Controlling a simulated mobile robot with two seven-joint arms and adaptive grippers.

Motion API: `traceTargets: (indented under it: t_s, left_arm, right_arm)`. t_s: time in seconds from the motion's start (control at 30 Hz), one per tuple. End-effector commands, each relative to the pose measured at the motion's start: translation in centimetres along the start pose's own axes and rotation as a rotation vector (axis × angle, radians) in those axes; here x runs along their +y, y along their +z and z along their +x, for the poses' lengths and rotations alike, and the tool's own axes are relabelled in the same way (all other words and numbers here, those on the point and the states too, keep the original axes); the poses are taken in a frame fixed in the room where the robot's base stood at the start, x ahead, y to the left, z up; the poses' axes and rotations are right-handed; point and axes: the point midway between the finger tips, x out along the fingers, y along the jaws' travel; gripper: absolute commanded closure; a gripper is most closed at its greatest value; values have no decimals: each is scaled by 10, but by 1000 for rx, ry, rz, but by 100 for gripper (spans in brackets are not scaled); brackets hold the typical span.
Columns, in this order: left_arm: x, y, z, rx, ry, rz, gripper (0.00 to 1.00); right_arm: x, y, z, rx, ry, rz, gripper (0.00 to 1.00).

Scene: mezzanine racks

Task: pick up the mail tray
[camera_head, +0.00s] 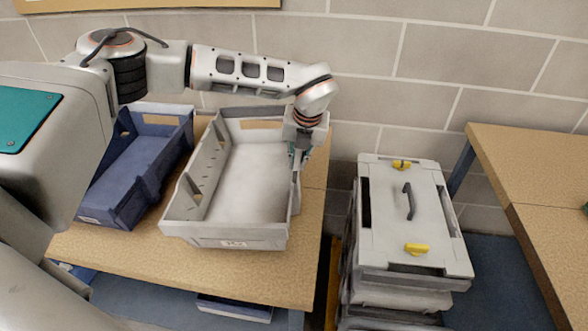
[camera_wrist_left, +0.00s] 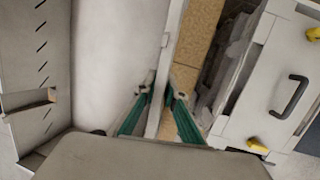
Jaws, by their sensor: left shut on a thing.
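The mail tray, a light grey open tray (camera_head: 230,243), sits on the wooden table and looks empty. A small white label is on its front wall. My left gripper (camera_head: 298,160) comes down from above at the tray's right wall. In the left wrist view the green-edged fingers of the left gripper (camera_wrist_left: 157,100) stand on either side of the grey tray's wall (camera_wrist_left: 163,60), shut on it. I cannot tell any gap between the tray and the table. My right gripper is not in view.
A dark blue tray (camera_head: 143,180) stands just left of the grey tray on the wooden table (camera_head: 190,268). Stacked grey cases (camera_head: 405,235) with yellow latches and a black handle stand to the right, beyond a gap. Another wooden table (camera_head: 545,190) is at far right. A block wall (camera_head: 430,60) is behind.

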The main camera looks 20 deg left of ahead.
Motion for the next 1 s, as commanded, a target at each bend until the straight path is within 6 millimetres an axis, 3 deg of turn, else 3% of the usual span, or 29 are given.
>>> traceTargets:
  t_s: [0.2,0.5,0.73,1.0]
  left_arm:
    - [8,18,-59,-12,-3,-2,100]
    - [18,34,-124,-11,-1,-1,100]
    - [22,40,-151,-9,0,0,100]
    - [23,41,-159,-7,0,1,100]
  right_arm:
    - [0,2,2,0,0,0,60]
    - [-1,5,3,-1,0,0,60]
    - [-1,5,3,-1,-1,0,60]
    - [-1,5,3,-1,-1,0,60]
